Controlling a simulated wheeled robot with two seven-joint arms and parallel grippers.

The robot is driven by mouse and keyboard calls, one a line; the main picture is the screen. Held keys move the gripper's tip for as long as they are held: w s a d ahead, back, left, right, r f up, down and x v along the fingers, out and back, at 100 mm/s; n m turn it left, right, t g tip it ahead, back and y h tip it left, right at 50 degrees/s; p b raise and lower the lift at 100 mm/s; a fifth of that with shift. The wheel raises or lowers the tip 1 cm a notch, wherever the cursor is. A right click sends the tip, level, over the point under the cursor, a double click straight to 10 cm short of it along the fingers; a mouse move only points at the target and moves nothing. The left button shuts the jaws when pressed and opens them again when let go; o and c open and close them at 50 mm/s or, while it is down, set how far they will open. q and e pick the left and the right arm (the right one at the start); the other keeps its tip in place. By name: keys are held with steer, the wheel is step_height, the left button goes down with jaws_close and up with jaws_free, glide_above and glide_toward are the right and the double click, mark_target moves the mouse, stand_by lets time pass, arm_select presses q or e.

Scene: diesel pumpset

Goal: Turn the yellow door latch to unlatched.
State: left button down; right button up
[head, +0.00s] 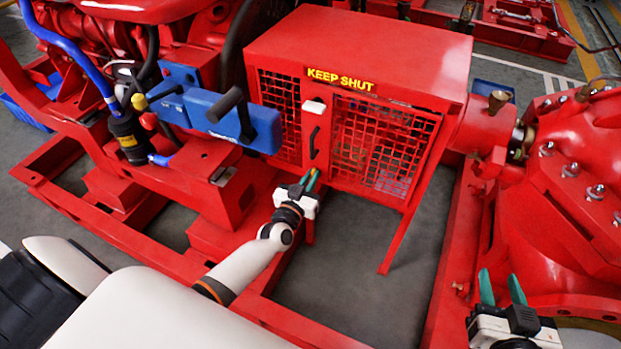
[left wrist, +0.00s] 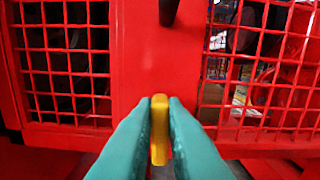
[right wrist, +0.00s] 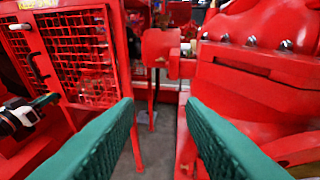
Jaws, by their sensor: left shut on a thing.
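The yellow door latch (left wrist: 160,130) stands upright at the bottom of the red strip between two mesh panels in the left wrist view. My left gripper (head: 310,182) is shut on it, with one green finger on each side; it also shows in the left wrist view (left wrist: 160,112). The fingers hide part of the latch in the head view. The mesh door (head: 372,150) of the red guard box looks closed, with a dark handle (head: 314,142) above the latch. My right gripper (head: 502,290) is open and empty, apart from the guard; its spread fingers show in the right wrist view (right wrist: 161,110).
The red guard box (head: 375,50) carries a yellow "KEEP SHUT" label. A blue lever unit with a black grip (head: 228,103) sticks out left of the guard. A large red pump casing (head: 570,180) stands at the right. Bare floor (head: 350,290) lies below the guard between red rails.

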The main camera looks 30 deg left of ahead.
arm_select(q)
steer(key=shift+a+f+n+b, duration=0.2)
steer(key=shift+n+b, duration=0.4)
steer(key=shift+n, duration=2.3)
steer(key=shift+a+f+n+b, duration=0.25)
steer(key=shift+n+b, duration=0.3)
steer(key=shift+n, duration=2.35)
steer(key=shift+a+f+n+b, duration=0.2)
steer(key=shift+n+b, duration=0.4)
steer(key=shift+n, duration=2.3)
arm_select(e)
step_height(320, 180, up, 12)
steer(key=s+a+t+y, duration=0.1)
steer(key=t+y, duration=0.2)
steer(key=t, duration=0.6)
steer(key=shift+a, duration=0.35)
steer(key=shift+r, duration=0.1)
arm_select(q)
steer(key=c, duration=1.5)
jaws_free()
steer(key=shift+s, duration=0.1)
